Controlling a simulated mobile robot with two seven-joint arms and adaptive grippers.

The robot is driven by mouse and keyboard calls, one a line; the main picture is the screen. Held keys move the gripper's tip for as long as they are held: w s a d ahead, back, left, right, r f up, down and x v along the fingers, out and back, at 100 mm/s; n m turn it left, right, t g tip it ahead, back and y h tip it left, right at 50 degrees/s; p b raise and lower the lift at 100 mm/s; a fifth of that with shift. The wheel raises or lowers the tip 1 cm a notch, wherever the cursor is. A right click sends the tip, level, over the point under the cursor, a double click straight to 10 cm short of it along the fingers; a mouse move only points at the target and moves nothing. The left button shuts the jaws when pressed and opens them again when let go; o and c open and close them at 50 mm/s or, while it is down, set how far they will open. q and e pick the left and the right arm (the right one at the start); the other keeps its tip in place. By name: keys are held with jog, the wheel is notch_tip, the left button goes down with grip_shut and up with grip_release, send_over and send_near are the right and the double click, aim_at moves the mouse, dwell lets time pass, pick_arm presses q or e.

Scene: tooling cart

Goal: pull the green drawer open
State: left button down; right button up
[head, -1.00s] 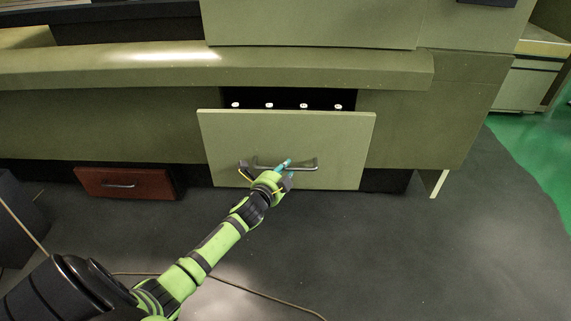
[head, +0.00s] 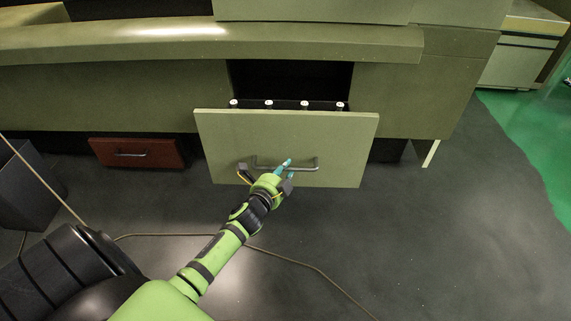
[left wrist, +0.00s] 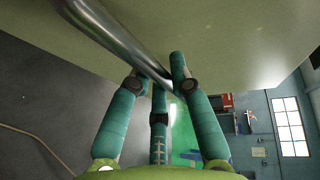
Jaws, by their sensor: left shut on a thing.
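The green drawer (head: 220,140) stands partly open, its front well out from the cart body, with a dark gap above and behind it. Its grey bar handle (head: 310,165) runs across the front; in the left wrist view the handle (left wrist: 117,35) passes between the teal fingers. My left gripper (head: 284,168) is shut on the handle near its middle. Its fingertips (left wrist: 160,82) close around the bar. The drawer's inside is mostly hidden by its front. My right gripper is not in view.
Several white-topped items (head: 269,103) show along the drawer's top edge. A red-brown drawer (head: 137,153) sits low at the left. A dark box (head: 25,185) stands at the left edge. A cable (head: 300,262) lies on the grey floor, which is otherwise open in front.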

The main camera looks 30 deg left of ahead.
pick_arm(q)
jog(key=shift+s+d, duration=0.25)
jog(key=shift+s, duration=0.05)
jog(key=c, duration=1.1)
grip_release()
jog(key=v, duration=1.2)
jog(key=shift+f, duration=0.1)
